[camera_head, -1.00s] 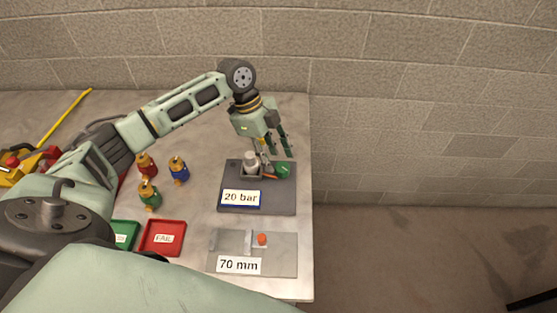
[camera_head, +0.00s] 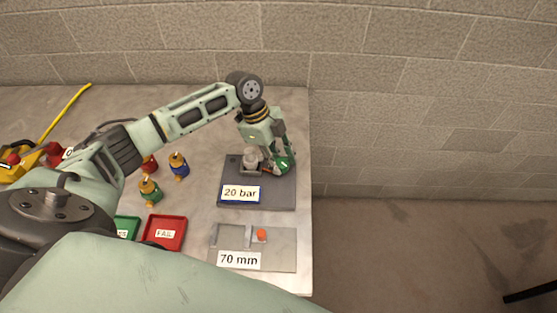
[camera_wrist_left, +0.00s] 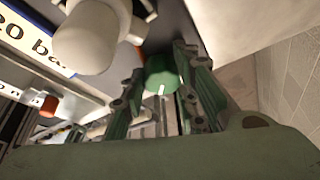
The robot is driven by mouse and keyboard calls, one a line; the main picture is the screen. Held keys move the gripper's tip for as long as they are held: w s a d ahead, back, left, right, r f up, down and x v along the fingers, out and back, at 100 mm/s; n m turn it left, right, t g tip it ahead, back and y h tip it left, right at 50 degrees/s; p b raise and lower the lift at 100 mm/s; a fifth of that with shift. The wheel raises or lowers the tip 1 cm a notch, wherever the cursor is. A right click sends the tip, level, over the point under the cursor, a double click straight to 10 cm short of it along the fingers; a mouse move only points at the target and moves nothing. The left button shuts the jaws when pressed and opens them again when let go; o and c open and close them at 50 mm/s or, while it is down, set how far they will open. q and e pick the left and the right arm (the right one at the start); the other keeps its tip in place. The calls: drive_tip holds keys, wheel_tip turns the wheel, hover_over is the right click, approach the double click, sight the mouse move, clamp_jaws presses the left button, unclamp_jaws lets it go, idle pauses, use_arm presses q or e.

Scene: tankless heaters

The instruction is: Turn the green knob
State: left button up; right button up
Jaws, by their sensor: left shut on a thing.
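The green knob (camera_wrist_left: 162,74) sits at the right side of the dark grey plate (camera_head: 278,198) labelled "20 bar". In the head view my left gripper (camera_head: 281,167) reaches down over the knob and partly hides it. In the left wrist view the knob lies between the two fingers of my left gripper (camera_wrist_left: 160,84), which is shut on it. A pale cylindrical fitting (camera_head: 250,155) stands on the plate just left of the knob. My right gripper is not in view.
A lighter plate (camera_head: 284,262) labelled "70 mm" with an orange button (camera_head: 262,235) lies in front. Red (camera_head: 178,222) and green (camera_head: 125,226) trays, and blue (camera_head: 179,168) and green (camera_head: 149,189) fittings, are to the left. The table ends just right of the plates.

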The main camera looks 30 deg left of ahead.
use_arm(q)
drive_tip(key=shift+s+f, duration=0.15)
drive_tip(key=shift+s, duration=0.05)
drive_tip(key=shift+c, duration=0.5)
drive_tip(key=shift+w+f+m+g+b, duration=0.1)
drive_tip(key=shift+m+g+b, duration=0.3)
drive_tip(key=shift+m+b, duration=0.3)
drive_tip(key=m+g+b, duration=0.1)
drive_tip(key=m, duration=0.2)
drive_tip(key=shift+w+m+y+b, duration=0.1)
drive_tip(key=shift+m+y+b, duration=0.2)
drive_tip(key=shift+b, duration=0.1)
drive_tip(key=shift+a+m+g+b, duration=0.1)
drive_tip(key=shift+m+g+b, duration=0.35)
drive_tip(key=shift+m, duration=0.35)
drive_tip(key=shift+a, duration=0.1)
drive_tip(key=o, duration=0.9)
drive_tip(key=shift+o, duration=0.3)
drive_tip(key=shift+r, duration=0.2)
